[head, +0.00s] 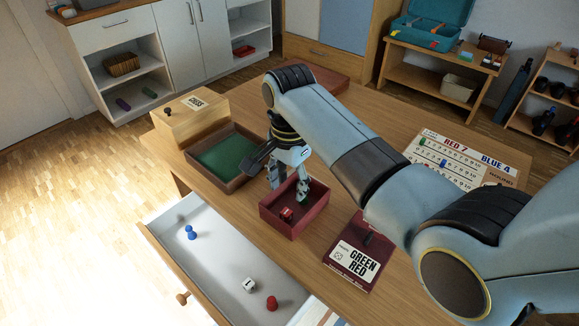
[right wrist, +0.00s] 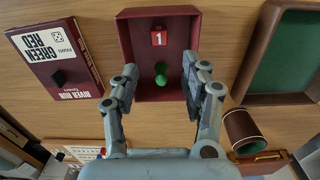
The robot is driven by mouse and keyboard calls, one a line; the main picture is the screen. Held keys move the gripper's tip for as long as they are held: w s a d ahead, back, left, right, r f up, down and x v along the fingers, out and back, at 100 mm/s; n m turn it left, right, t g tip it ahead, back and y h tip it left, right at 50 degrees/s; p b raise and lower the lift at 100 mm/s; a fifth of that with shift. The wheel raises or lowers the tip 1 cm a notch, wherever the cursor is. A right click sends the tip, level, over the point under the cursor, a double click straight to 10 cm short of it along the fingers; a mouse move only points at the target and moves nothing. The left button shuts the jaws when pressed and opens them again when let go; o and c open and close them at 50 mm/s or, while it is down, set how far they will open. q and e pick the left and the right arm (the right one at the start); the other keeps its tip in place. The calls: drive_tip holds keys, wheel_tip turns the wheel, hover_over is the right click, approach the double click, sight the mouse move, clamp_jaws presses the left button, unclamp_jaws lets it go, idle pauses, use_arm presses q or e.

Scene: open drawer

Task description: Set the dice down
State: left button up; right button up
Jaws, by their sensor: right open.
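A red die with a white face marked 1 (head: 287,214) lies in the dark red open box (head: 290,232) on the table. In the right wrist view the die (right wrist: 159,38) sits near the box's far wall, apart from the fingers. A green pawn (right wrist: 161,78) is also in the box and shows between the fingers. My right gripper (head: 288,194) points down at the box, open and empty. A white die (head: 249,285) lies in the open drawer (head: 222,267), near a red pawn (head: 271,303). My left gripper is out of view.
A green-lined tray (head: 222,160) and a wooden box marked CROSS (head: 190,117) stand left of the red box. The GREEN RED game box (head: 355,262) is to its right, with a scoreboard (head: 465,160) beyond. A blue pawn (head: 191,233) is in the drawer.

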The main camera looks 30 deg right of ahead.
wheel_tip(320, 180, up, 4)
idle(0.7)
